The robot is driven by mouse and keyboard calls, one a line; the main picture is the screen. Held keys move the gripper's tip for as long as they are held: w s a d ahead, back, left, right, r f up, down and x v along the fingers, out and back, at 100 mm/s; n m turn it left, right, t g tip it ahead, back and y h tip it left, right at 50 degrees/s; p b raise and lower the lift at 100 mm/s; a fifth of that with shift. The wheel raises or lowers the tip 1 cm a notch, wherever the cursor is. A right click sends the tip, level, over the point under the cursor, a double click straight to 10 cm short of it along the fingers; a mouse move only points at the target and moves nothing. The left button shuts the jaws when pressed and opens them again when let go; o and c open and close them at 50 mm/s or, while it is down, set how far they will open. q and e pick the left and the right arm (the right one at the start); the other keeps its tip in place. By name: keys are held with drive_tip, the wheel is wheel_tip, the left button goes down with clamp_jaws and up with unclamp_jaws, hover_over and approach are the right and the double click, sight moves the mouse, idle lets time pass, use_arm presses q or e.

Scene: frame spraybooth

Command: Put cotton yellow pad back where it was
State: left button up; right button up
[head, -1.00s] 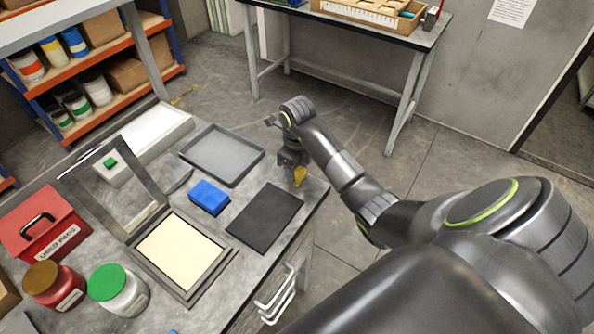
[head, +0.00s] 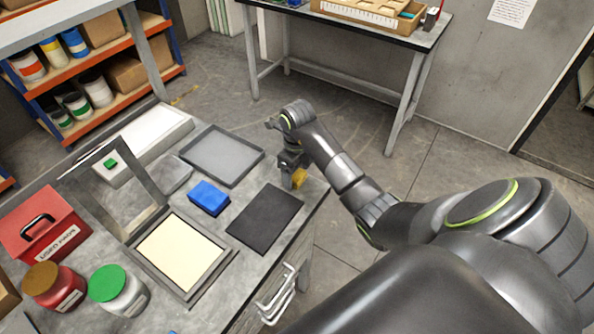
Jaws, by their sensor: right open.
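A small yellow pad (head: 299,178) sits at the right edge of the grey workbench, to the right of the black mat. My right gripper (head: 292,178) points down right at the pad and covers part of it. The gripper is open, and its fingers are small and partly hidden, so I cannot tell whether they touch the pad. My left gripper is not in view.
On the bench are a black mat (head: 265,218), a blue block (head: 209,197), a grey tray (head: 222,155), a framed cream panel (head: 181,252), a red box (head: 44,222) and two jars (head: 118,290). A second table (head: 340,40) stands behind.

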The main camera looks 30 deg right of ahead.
sight(297, 174)
drive_tip(key=shift+r+b, duration=0.35)
drive_tip(key=shift+r, duration=0.15)
wheel_tip(297, 174, up, 4)
drive_tip(key=shift+r, duration=0.1)
wheel_tip(297, 174, up, 7)
drive_tip(key=p, duration=0.7)
